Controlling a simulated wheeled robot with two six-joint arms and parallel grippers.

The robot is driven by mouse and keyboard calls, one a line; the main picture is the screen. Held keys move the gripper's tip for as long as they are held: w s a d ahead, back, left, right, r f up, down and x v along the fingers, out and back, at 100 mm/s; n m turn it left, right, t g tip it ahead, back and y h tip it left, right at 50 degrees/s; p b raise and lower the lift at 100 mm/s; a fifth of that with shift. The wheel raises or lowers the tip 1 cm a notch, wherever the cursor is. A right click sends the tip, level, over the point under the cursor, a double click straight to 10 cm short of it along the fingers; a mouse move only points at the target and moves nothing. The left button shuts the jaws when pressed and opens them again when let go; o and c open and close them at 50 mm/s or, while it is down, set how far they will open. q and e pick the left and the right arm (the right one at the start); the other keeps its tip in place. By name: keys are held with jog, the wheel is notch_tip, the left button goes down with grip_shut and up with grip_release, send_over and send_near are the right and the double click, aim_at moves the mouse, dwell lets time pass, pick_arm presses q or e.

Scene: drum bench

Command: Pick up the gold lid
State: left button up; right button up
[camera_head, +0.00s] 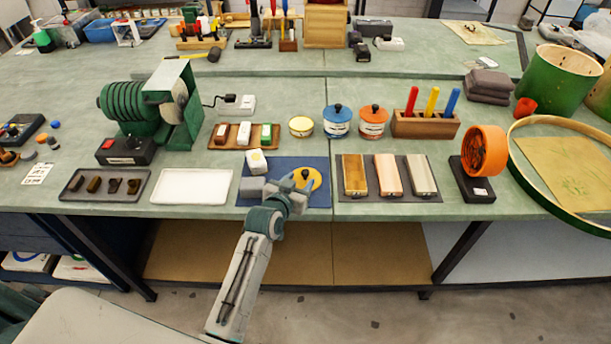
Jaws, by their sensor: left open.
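The gold lid (314,179) is a yellow disc with a dark knob, lying on the blue mat (257,168) near the front of the bench. My left gripper (296,186) is open over the front of the mat, its fingers at the lid's left and front side. The gripper hides part of the lid, and I cannot tell whether it touches it. An open gold tin (301,127) stands behind the mat, next to a blue tin (337,127) and an orange tin (373,127). My right gripper is not in view.
A white tray (192,198) is to the left. A grey tray with wooden blocks (420,175) is close on the right.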

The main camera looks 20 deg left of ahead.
aim_at(304, 174)
pick_arm(q)
jog(key=x, duration=0.3)
jog(key=shift+w+a+p, duration=0.15)
jog(key=shift+p, duration=0.15)
grip_shut()
jog(key=shift+r, duration=0.1)
